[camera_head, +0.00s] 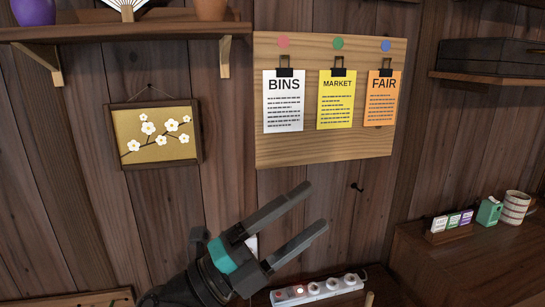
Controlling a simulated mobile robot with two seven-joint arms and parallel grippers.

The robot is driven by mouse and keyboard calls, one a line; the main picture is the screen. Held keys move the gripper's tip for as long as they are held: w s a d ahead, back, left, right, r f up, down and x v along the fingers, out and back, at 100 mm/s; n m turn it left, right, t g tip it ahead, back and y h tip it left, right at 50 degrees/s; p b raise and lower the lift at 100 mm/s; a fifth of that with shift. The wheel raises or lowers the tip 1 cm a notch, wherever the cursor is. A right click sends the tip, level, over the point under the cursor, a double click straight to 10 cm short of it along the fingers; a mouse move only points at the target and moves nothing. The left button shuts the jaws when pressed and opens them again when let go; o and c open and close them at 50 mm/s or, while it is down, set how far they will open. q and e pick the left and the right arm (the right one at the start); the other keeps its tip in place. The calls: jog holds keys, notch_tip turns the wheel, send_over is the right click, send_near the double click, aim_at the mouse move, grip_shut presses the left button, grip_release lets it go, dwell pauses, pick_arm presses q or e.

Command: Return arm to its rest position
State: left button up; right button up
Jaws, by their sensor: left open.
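My left gripper (314,206) is at the lower middle of the head view, pointing up and to the right. Its two dark grey fingers are apart, with nothing between them. A teal band shows at its base, and its arm comes in from the bottom edge. The fingers appear below the wooden notice board (330,152) and above a white power strip (318,290). I cannot tell how far they are from the wall. My right gripper is not in view.
White BINS (283,105), yellow MARKET (337,105) and orange FAIR (380,103) sheets hang from clips on the board. A blossom picture (155,137) hangs left. A shelf (120,31) is above it. A cabinet (470,260) at right holds a striped mug (515,209) and small cards.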

pick_arm(q)
jog(key=w+a+f+n+t+y, duration=0.3)
jog(key=a+n+t+y, duration=0.3)
jog(key=n, duration=0.3)
jog(key=w+a+f+n+t+y, duration=0.25)
jog(key=a+n+t+y, duration=0.25)
jog(key=n+y, duration=0.4)
jog(key=s+a+f+n+g+y, duration=0.1)
jog(key=a+f+n+g+y, duration=0.25)
jog(key=f, duration=0.35)
jog(key=s+a+f+n+g+y, duration=0.2)
jog(key=a+f+n, duration=0.2)
jog(key=f, duration=0.2)
jog(key=s+a+f+n+g, duration=0.1)
jog(key=s+f+n+g, duration=0.1)
jog(key=s+f+g, duration=0.6)
jog(key=s+f+n+g, duration=0.2)
jog(key=s+f+g, duration=0.2)
jog(key=s+f, duration=0.75)
notch_tip(320, 180, down, 21)
jog(key=s+b, duration=0.3)
jog(key=s+a+f+g+b, duration=0.2)
jog(key=s+a+f+b, duration=0.1)
jog(key=s+f, duration=1.3)
notch_tip(320, 180, down, 3)
jog(key=shift+r+b, duration=0.1)
jog(key=shift+b, duration=0.35)
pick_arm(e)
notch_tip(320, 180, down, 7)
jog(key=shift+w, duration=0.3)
